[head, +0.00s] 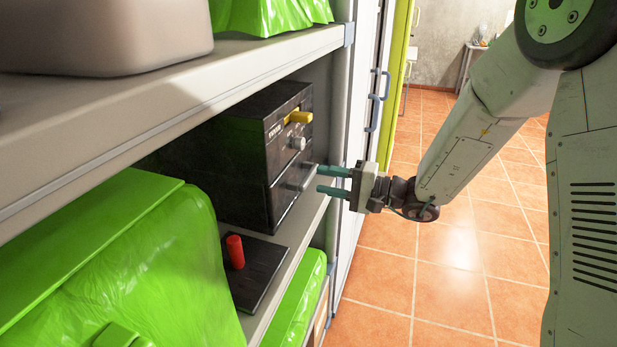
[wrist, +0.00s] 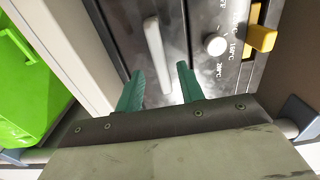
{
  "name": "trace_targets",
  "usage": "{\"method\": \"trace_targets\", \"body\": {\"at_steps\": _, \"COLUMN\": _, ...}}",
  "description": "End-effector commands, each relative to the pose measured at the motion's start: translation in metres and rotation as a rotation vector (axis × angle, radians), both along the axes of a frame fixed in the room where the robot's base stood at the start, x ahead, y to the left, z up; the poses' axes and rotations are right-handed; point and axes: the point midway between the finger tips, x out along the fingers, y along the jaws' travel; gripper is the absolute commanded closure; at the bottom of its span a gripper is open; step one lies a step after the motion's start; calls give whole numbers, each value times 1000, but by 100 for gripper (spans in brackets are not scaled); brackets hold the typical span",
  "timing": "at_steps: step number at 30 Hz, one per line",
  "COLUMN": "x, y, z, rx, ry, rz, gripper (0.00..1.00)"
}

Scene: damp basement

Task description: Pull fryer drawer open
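The fryer (head: 240,150) is a dark box on the middle shelf, its front facing my gripper. Its drawer is the lower part of that front, with a grey bar handle (head: 299,181); the drawer looks shut. My gripper (head: 320,178) is in front of the handle with its two teal fingers apart and nothing held. In the wrist view the pale handle (wrist: 155,50) runs between the open fingertips (wrist: 160,70), with a gap on both sides. I cannot tell how far the tips reach past the bar.
A round knob (wrist: 216,45) and a yellow lever (wrist: 262,40) sit on the fryer front beside the handle. A dark board with a red peg (head: 235,252) lies in front of the fryer. Green bags (head: 140,265) fill the shelf's near part. Tiled floor (head: 470,270) is open at right.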

Motion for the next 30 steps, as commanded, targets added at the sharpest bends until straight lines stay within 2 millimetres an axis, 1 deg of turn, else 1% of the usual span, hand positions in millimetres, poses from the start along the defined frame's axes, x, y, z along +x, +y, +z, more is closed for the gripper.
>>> {"method": "trace_targets", "body": {"at_steps": 1, "x": 2, "y": 10, "z": 0, "rx": 0, "ry": 0, "rz": 5, "gripper": 62}}
{"method": "trace_targets", "body": {"at_steps": 3, "x": 6, "y": 21, "z": 0, "rx": 0, "ry": 0, "rz": 4, "gripper": 62}}
{"method": "trace_targets", "body": {"at_steps": 6, "x": 11, "y": 33, "z": 0, "rx": 0, "ry": 0, "rz": 4, "gripper": 62}}
{"method": "trace_targets", "body": {"at_steps": 9, "x": 14, "y": 41, "z": 0, "rx": 0, "ry": 0, "rz": 3, "gripper": 62}}
{"method": "trace_targets", "body": {"at_steps": 12, "x": 16, "y": 45, "z": 0, "rx": -1, "ry": 0, "rz": 2, "gripper": 62}}
{"method": "trace_targets", "body": {"at_steps": 19, "x": 16, "y": 46, "z": 0, "rx": -1, "ry": 0, "rz": 1, "gripper": 62}}
{"method": "trace_targets", "body": {"at_steps": 20, "x": 16, "y": 46, "z": 0, "rx": -1, "ry": 0, "rz": 1, "gripper": 65}}
{"method": "trace_targets", "body": {"at_steps": 21, "x": 16, "y": 46, "z": 0, "rx": -1, "ry": 0, "rz": 1, "gripper": 76}}
{"method": "trace_targets", "body": {"at_steps": 24, "x": 16, "y": 45, "z": 0, "rx": -1, "ry": 0, "rz": 1, "gripper": 100}}
{"method": "trace_targets", "body": {"at_steps": 30, "x": 15, "y": 46, "z": 0, "rx": -1, "ry": 1, "rz": 4, "gripper": 100}}
